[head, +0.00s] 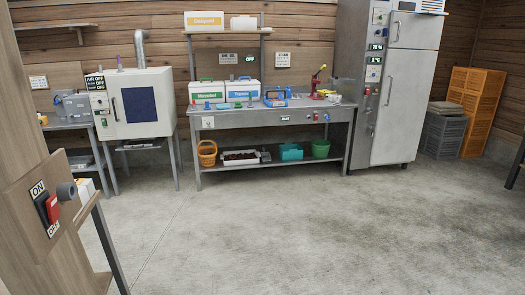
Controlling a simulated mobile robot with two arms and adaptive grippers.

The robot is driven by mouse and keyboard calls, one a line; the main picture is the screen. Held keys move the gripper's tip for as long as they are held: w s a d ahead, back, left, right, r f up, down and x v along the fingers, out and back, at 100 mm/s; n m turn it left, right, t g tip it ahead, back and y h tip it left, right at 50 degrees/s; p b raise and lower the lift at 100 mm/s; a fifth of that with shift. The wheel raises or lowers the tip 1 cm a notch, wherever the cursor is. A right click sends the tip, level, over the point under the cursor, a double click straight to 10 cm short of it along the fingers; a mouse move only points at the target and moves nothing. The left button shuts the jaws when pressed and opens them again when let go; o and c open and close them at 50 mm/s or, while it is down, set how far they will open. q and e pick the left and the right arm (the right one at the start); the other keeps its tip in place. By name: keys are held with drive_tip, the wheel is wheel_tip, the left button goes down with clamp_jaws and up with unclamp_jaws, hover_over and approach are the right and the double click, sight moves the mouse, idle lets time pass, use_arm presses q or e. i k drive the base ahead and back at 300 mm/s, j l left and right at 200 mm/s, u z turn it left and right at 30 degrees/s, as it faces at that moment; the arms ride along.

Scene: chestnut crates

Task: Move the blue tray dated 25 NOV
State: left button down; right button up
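No tray with a readable 25 NOV date can be made out in the head view. Neither of my grippers is in view.
Boxes with green (207,91) and blue (242,90) labels stand on the bench. An orange basket (207,152), a white tray of brown contents (240,157) and a green bucket (320,148) are below. A wooden panel with a red switch (53,208) stands near left. Middle floor is clear.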

sight(272, 100)
drive_tip(key=i+z, duration=0.1)
drive_tip(key=i, duration=0.7)
drive_tip(key=i+z, duration=0.1)
drive_tip(key=i, duration=0.75)
drive_tip(key=i+j+z, duration=0.1)
drive_tip(key=i, duration=0.7)
drive_tip(key=i+z, duration=0.1)
drive_tip(key=i, duration=2.5)
